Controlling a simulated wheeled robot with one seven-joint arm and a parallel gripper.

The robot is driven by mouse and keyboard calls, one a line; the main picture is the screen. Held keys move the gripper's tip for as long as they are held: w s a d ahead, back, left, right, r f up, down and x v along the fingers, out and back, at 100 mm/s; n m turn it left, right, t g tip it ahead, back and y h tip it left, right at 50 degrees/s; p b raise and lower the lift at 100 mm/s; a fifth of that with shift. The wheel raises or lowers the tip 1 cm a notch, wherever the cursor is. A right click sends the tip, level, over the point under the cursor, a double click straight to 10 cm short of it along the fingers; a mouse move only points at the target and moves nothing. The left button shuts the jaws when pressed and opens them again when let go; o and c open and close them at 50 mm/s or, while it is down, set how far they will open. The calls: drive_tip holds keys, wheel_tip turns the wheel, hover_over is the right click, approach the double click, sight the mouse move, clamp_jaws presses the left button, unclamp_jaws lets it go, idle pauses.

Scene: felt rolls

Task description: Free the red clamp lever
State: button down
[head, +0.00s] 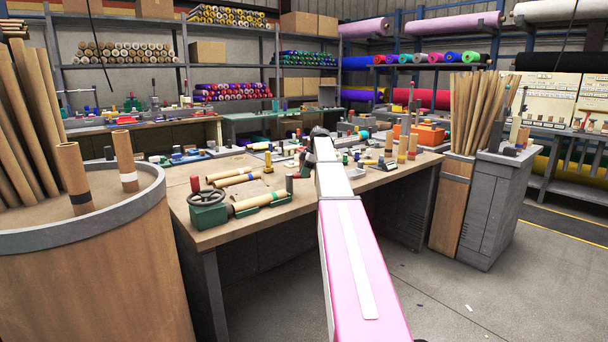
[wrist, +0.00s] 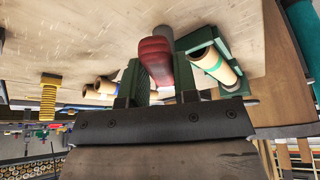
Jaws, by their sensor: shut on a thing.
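In the wrist view, a rounded red lever (wrist: 156,52) sits between the two fingers of my gripper (wrist: 159,82), which is shut on it. The lever's lower part is hidden between the fingers.
The workbench (head: 225,225) holds several small parts, an orange box (head: 428,134) and, front left, a green handwheel fixture (head: 209,212) with a tube. A bin of tubes (head: 95,225) stands at left. Grey cabinet (head: 497,205) stands right.

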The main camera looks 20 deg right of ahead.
drive_tip(key=shift+w, duration=0.1)
idle(0.5)
drive_tip(key=c, duration=0.9)
unclamp_jaws()
drive_tip(key=shift+r, duration=0.1)
drive_tip(key=v, duration=1)
drive_tip(key=shift+d+r, duration=0.1)
drive_tip(key=shift+r, duration=0.2)
